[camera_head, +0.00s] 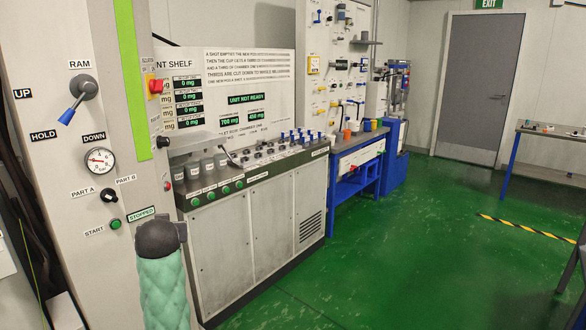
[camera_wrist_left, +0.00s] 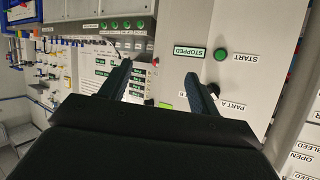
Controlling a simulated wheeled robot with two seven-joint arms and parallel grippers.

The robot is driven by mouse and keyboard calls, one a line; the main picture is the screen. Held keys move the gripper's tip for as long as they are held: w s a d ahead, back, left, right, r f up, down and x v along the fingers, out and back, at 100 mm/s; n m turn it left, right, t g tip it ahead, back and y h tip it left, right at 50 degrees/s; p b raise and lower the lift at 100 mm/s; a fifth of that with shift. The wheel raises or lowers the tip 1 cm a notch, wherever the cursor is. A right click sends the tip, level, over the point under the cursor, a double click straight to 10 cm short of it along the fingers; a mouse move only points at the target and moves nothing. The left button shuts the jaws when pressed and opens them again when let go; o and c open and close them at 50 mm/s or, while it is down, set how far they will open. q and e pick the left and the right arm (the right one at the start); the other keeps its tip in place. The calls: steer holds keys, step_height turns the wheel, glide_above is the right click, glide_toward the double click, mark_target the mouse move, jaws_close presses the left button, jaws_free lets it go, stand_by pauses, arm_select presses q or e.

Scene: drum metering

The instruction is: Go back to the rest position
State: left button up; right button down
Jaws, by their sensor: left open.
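My left gripper (camera_wrist_left: 157,72) shows in the left wrist view with its two dark fingers spread apart and nothing between them. It faces the grey press panel, with the STOPPED display (camera_wrist_left: 186,53) and the green START button (camera_wrist_left: 222,54) beyond the fingertips. In the head view one of my arms, in a green padded sleeve with a dark end, rises from the bottom left in front of the panel; its fingers cannot be seen there. The START button (camera_head: 115,224) is just left of that arm. My right gripper is in neither view.
The panel carries a blue-handled RAM lever (camera_head: 84,92), a gauge (camera_head: 100,160) and a black knob (camera_head: 109,195). Green floor (camera_head: 400,260) is open at right.

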arm_select(q)
steer(key=s+d+f+m+g+h+p, duration=0.35)
steer(key=s+d+f+h, duration=0.25)
steer(key=s+d+f, duration=1.15)
steer(key=s+f+g, duration=0.2)
steer(key=s+f, duration=0.3)
steer(key=s, duration=0.4)
steer(key=s+d+f+m+g+p, duration=0.1)
steer(key=s+f+g, duration=0.1)
steer(key=s+f, duration=0.4)
steer(key=s+f+m+g+p, duration=0.1)
steer(key=s+f, duration=0.4)
steer(key=s, duration=0.8)
steer(key=shift+s+d+f+g+h, duration=0.25)
steer(key=shift+d+g+h, duration=0.15)
steer(key=shift+g, duration=0.35)
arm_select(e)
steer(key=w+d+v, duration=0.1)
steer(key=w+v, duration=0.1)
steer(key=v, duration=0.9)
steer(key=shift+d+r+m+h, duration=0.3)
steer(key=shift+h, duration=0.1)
arm_select(q)
steer(key=shift+p, duration=0.3)
steer(key=shift+a, duration=0.1)
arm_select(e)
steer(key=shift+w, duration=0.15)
arm_select(q)
steer(key=shift+w, duration=0.1)
steer(key=shift+c, duration=0.4)
